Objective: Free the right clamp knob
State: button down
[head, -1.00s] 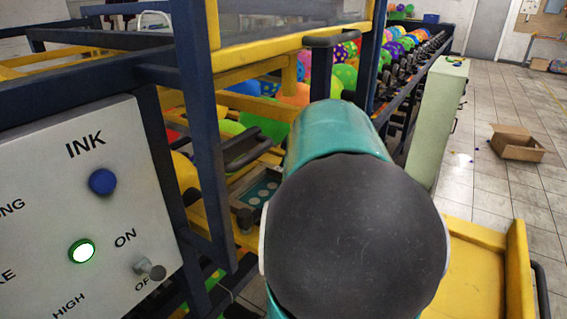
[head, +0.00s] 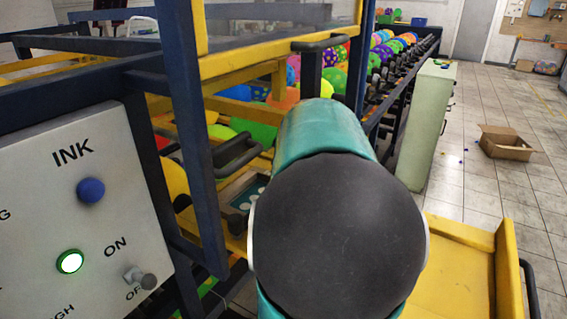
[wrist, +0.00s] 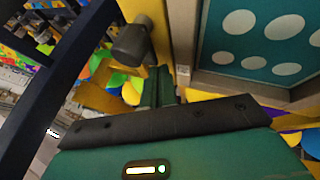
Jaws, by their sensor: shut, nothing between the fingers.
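A dark, rounded clamp knob (wrist: 131,43) shows in the wrist view on a yellow mount, left of a framed teal plate with white dots (wrist: 262,42). I cannot tell for certain that it is the right one. My gripper (wrist: 160,80) is shut and empty, its narrow green fingers pointing up the picture. In that view the fingertips lie just right of and below the knob; contact is unclear.
Dark blue posts (head: 200,140) and yellow bars (head: 270,55) frame the machine close to my arm. The ink control panel (head: 80,215) stands at left. A pale green cabinet (head: 427,125) stands at right, with open tiled floor and a cardboard box (head: 507,143) beyond.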

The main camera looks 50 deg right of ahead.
jog(key=v, duration=1.2)
jog(key=shift+r, duration=0.2)
jog(key=shift+s, duration=0.2)
